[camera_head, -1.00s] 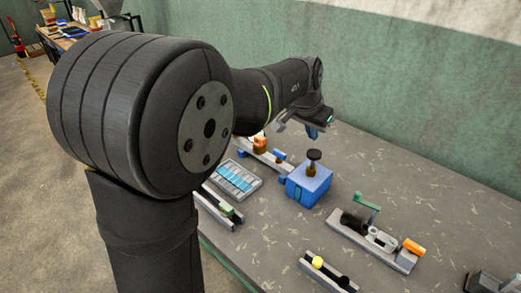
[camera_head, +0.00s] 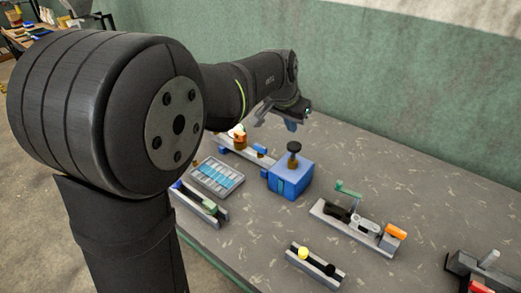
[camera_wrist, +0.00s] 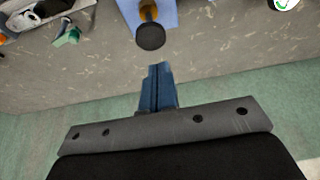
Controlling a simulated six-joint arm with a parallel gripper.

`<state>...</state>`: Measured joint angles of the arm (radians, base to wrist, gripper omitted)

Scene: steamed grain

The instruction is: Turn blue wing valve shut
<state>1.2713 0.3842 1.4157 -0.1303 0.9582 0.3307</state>
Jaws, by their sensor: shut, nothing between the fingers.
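A small blue piece (camera_head: 260,150), which looks like a wing handle, sits on a grey rail (camera_head: 241,149) beside an orange-and-white fitting (camera_head: 239,136). Its exact angle is too small to tell. My gripper (camera_head: 291,126) hangs above the table, behind the blue box, clear of the rail. In the wrist view my gripper's blue fingers (camera_wrist: 158,72) are shut together with nothing between them. I cannot pick out the blue wing piece in the wrist view.
A blue box (camera_head: 290,181) with a black knob (camera_head: 294,147) stands right of the rail; the knob shows in the wrist view (camera_wrist: 150,37). A tray (camera_head: 217,175), a green-lever fixture (camera_head: 349,188) and smaller rails stand nearer. A green wall is behind.

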